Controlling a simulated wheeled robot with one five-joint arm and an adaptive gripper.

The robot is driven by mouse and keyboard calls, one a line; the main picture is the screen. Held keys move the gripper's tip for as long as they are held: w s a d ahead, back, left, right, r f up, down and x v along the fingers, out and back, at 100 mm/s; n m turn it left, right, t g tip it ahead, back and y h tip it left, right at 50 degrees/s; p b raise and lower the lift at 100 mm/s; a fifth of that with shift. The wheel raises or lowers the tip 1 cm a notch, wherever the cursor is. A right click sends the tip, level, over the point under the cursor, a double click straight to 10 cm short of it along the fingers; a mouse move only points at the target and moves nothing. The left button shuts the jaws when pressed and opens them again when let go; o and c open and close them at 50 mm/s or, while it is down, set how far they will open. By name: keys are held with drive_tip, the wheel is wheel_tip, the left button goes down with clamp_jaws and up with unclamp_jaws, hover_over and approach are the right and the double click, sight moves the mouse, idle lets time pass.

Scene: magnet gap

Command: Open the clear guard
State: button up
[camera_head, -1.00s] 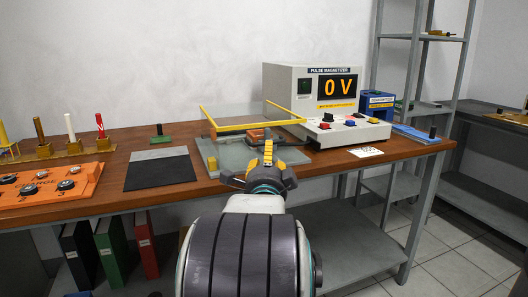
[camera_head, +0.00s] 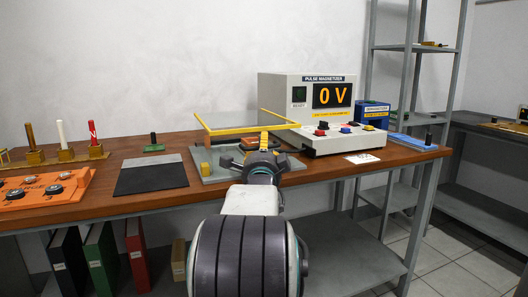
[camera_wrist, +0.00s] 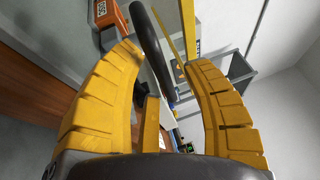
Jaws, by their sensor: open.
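The clear guard is a transparent panel with yellow edge bars (camera_head: 250,129) in the head view. It sits over a grey base (camera_head: 215,172) on the bench, its front bar above the base; I cannot tell its exact tilt. My gripper (camera_head: 264,144) is open at the guard's front, close to the front bar; contact cannot be told. In the wrist view its two yellow fingers (camera_wrist: 163,75) are spread. A dark curved bar (camera_wrist: 150,45), not clearly identifiable, and a thin yellow bar (camera_wrist: 188,30), likely a guard edge, show between them. My gripper hides part of the base.
The pulse magnetizer (camera_head: 295,118), reading 0 V, stands right behind the guard. A white card (camera_head: 362,158) lies near the bench's front.

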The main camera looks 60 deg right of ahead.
drive_tip(key=shift+d, duration=0.1)
idle(0.3)
clamp_jaws()
idle(0.4)
